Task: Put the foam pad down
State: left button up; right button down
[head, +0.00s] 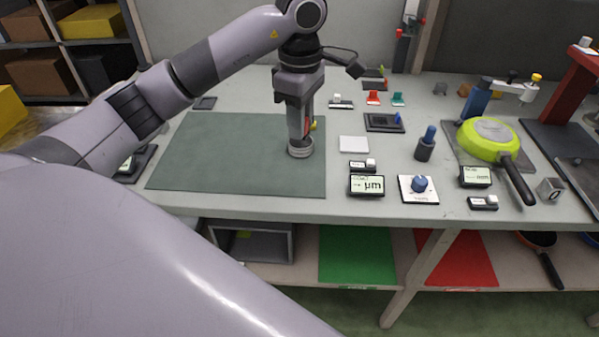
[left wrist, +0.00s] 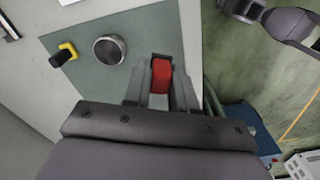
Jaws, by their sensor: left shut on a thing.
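My left gripper (head: 300,122) points down over the right part of the grey-green mat (head: 215,150). In the left wrist view its fingers (left wrist: 161,82) are shut on a small red block (left wrist: 160,75), which I take to be the foam pad. In the head view only a sliver of red shows beside the fingers. A round grey metal piece (head: 300,149) is by the fingertips in the head view and stands apart from them on the mat in the left wrist view (left wrist: 110,49). I cannot tell whether the pad touches the mat. My right gripper is out of view.
A yellow-and-black piece (left wrist: 63,53) lies near the metal piece. Right of the mat are a white square (head: 353,144), a µm display (head: 366,185), a blue knob (head: 419,184) and a green pan (head: 487,140). The mat's left and middle are clear.

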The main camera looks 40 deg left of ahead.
aim_at(300, 182)
pick_arm(q)
notch_tip(300, 182, down, 12)
jog(key=shift+p, duration=0.3)
jog(key=shift+f, duration=0.35)
jog(key=shift+f, duration=0.15)
jog(key=o, duration=0.9)
jog(key=shift+o, duration=0.2)
